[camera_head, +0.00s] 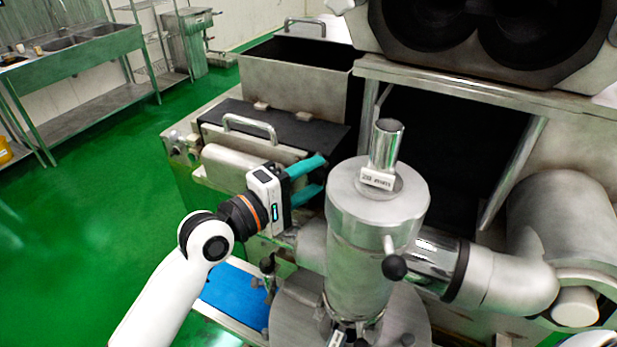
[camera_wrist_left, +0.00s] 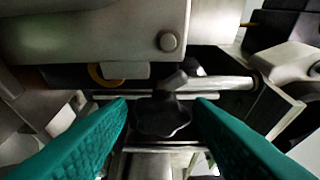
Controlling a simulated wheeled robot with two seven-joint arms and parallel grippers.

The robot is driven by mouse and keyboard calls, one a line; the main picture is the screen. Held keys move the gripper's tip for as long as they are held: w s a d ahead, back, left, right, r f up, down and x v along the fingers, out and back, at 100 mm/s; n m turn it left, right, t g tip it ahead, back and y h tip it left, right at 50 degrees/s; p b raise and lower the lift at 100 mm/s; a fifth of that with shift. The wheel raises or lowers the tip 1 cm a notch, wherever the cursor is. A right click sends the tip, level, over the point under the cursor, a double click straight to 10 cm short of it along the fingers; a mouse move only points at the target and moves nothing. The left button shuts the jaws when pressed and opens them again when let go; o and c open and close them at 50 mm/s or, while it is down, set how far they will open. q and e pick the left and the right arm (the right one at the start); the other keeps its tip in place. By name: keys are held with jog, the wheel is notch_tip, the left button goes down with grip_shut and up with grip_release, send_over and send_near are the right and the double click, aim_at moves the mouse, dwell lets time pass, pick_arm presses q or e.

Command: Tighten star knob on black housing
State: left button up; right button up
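The black star knob (camera_wrist_left: 163,116) shows in the left wrist view, in the middle of the picture, in front of a metal rod. My left gripper (camera_wrist_left: 162,108) is open, with one teal finger on each side of the knob and visible gaps between. The knob is not held. In the head view my left gripper (camera_head: 318,177) reaches in from the left, its teal fingers apart, behind the upright metal cylinder. The knob is hidden in that view. Which dark part is the black housing I cannot tell for sure. My right gripper is not clearly in view.
The upright metal cylinder (camera_head: 372,240) with a small black ball lever (camera_head: 394,267) stands right of my left gripper. A roller cover with a handle (camera_head: 250,127) lies behind it. A blue belt (camera_head: 235,292) runs below. Green floor is free at the left.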

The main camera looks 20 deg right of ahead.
pick_arm(q)
jog(key=shift+o, duration=0.4)
jog(key=shift+a, duration=0.1)
jog(key=shift+a+f, duration=0.1)
jog(key=shift+a, duration=0.15)
jog(key=b+v, duration=0.3)
jog(key=v, duration=0.8)
jog(key=shift+s, duration=0.15)
jog(key=shift+a, duration=0.1)
